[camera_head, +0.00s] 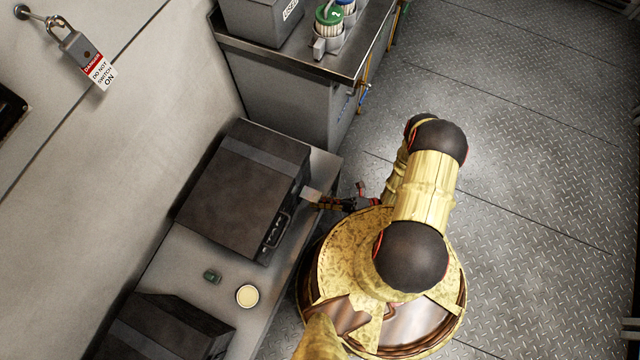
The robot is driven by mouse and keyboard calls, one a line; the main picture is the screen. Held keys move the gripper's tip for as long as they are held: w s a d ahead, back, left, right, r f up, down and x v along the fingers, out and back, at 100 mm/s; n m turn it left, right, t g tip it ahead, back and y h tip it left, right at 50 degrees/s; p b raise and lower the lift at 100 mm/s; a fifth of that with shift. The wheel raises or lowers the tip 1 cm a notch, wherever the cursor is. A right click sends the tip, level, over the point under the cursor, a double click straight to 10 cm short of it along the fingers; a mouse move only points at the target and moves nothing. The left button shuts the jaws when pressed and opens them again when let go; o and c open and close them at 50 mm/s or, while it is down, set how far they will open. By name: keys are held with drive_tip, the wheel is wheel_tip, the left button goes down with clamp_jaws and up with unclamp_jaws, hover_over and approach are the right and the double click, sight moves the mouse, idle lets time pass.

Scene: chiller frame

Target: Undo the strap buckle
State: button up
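A dark case (232,212) lies on the grey bench, with a grey strap (262,160) running across its top near the far end. The strap goes over the case's right edge, where a small light-grey piece (311,195) shows; it may be the strap buckle, but I cannot tell. My gripper (322,201) is at the right side of the case, pointing left, right beside this piece. I cannot tell whether it touches the piece or whether its fingers are open. My arm hides part of the area to the right.
A black handle (277,231) is on the case's right side. A small green object (212,276) and a round cream-topped container (247,296) stand on the bench (185,255). A second dark case (165,330) is nearer. A padlock (82,52) hangs on the wall. Open floor lies right.

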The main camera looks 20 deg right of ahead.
drive_tip(key=v, duration=1.2)
idle(0.3)
